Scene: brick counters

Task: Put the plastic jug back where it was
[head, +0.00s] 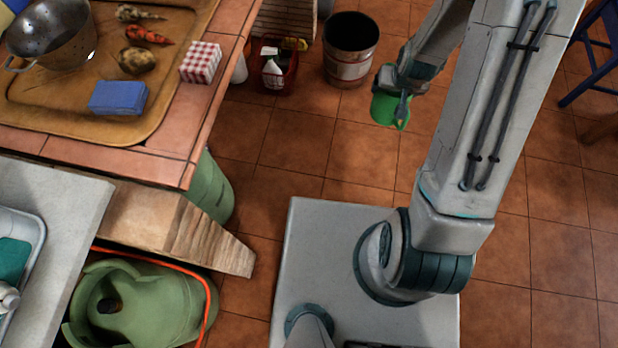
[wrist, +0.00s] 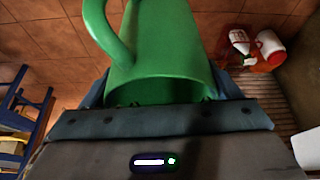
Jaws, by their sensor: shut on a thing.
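The plastic jug is green with a loop handle. In the head view the jug (head: 384,108) is held in the air above the tiled floor, at the end of my arm. My gripper (head: 402,100) is shut on it; the arm hides part of it. In the wrist view the jug (wrist: 165,50) fills the middle, between the fingers of my gripper (wrist: 160,100), with its handle at upper left. The handle is free of the fingers.
A tiled counter (head: 190,133) at left carries a wooden tray (head: 60,118), a colander (head: 52,35), a blue block (head: 118,97) and a checkered box (head: 201,62). A metal bucket (head: 349,50) and a red caddy (head: 275,75) stand on the floor. Blue stool legs (head: 590,75) are at right.

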